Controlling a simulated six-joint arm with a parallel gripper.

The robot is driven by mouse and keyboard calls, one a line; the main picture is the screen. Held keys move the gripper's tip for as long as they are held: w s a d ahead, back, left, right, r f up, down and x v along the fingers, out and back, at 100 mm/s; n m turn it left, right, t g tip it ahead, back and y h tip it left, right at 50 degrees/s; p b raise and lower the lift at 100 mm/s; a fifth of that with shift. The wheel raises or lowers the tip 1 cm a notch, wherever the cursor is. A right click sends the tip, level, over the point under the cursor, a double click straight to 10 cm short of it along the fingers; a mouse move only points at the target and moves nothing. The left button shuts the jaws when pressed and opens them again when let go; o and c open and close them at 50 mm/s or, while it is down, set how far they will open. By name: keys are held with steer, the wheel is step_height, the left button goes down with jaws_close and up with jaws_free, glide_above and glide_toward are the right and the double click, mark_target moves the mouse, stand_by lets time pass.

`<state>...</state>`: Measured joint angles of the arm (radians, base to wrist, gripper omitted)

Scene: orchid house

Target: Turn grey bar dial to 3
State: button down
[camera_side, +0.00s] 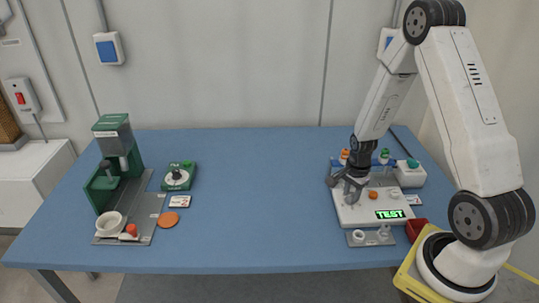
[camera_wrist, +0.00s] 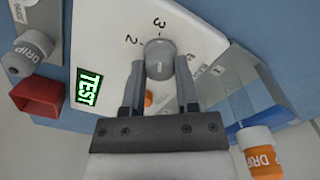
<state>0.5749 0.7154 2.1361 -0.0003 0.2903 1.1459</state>
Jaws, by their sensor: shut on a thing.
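The grey bar dial (camera_wrist: 158,58) sits on the sloping white panel (camera_wrist: 108,38) of the tester. The numbers 2 and 3 are printed beside it, with 3 above it and 2 at its upper left in the wrist view. My gripper (camera_wrist: 159,72) is shut on the dial, one finger on each side. I cannot tell exactly which mark the bar points at. In the side view my gripper (camera_side: 347,187) reaches down to the left part of the white tester (camera_side: 351,214) and hides the dial. The tester's green display (camera_side: 390,214) reads TEST; it also shows in the wrist view (camera_wrist: 89,87).
An orange knob (camera_side: 373,195) is close to my gripper. Orange-topped (camera_side: 345,155) and green-topped (camera_side: 384,156) bottles and a teal-buttoned box (camera_side: 411,173) stand behind. A red tray (camera_side: 415,229) lies at the right. A green machine (camera_side: 115,155) stands left; the middle of the blue table is clear.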

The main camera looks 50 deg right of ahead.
mark_target(351, 194)
steer(key=shift+c, duration=1.8)
jaws_free()
steer(key=shift+r, duration=3.9)
steer(key=shift+w+a+r+n, duration=0.15)
steer(key=shift+a+r+n, duration=0.1)
steer(key=shift+a+n, duration=0.3)
steer(key=s+a+r+n+t, duration=0.1)
steer(key=a+r+n, duration=0.2)
steer(key=a+n, duration=0.6)
steer(key=s+a+r+n+t, duration=0.1)
steer(key=a+r+n, duration=0.2)
steer(key=a+n, duration=0.6)
steer(key=shift+r+n+t, duration=0.3)
steer(key=shift+r+n, duration=0.05)
